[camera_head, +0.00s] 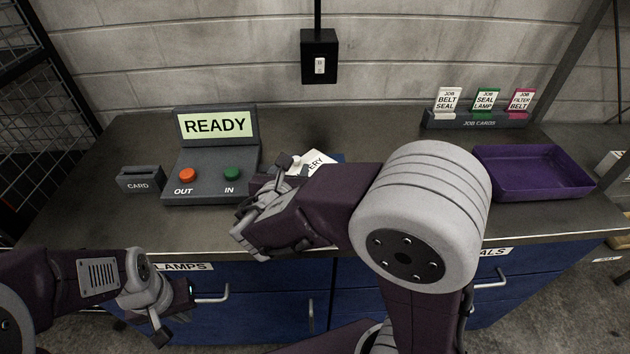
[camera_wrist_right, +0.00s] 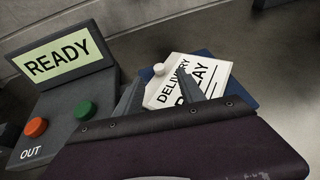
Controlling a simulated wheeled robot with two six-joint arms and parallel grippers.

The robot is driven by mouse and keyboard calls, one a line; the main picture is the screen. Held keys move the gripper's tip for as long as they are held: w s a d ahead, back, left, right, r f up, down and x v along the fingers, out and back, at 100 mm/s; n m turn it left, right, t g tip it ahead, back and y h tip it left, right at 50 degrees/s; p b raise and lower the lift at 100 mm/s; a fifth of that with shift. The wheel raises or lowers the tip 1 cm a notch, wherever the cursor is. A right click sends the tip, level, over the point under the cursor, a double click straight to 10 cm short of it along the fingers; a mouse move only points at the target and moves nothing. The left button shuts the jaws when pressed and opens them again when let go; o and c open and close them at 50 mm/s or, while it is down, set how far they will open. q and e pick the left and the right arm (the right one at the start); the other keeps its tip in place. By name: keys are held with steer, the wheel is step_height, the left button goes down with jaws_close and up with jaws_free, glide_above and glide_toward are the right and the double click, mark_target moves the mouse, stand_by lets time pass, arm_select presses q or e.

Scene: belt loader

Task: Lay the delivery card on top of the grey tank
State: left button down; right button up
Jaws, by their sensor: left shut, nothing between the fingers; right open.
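The delivery card (camera_head: 318,162) is white with black print and lies on a blue pad at the middle of the counter, partly hidden behind my right gripper. In the right wrist view the card (camera_wrist_right: 212,76) reads "DELIVERY", with a pale round knob (camera_wrist_right: 158,69) at its left edge. My right gripper (camera_head: 272,190) is open, its fingers over or beside the card's near part; I cannot tell whether they touch it. My left gripper (camera_head: 168,310) is shut and empty, low in front of the drawers. I cannot make out a grey tank in either view.
A console (camera_head: 208,185) showing "READY" has orange and green buttons. A card slot (camera_head: 140,180) stands left of it. A job card rack (camera_head: 475,121) and an empty purple tray (camera_head: 533,192) are at the right. Blue drawers (camera_head: 262,290) lie below the counter.

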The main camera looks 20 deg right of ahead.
mark_target(295, 169)
steer(key=shift+x, duration=0.75)
steer(key=shift+w+f, duration=0.2)
steer(key=shift+w, duration=0.15)
steer(key=b+x, duration=0.1)
steer(key=x, duration=0.4)
steer(key=shift+f, duration=0.2)
steer(key=shift+s+r, duration=0.1)
steer(key=shift+s, duration=0.05)
steer(key=shift+c, duration=0.9)
jaws_close()
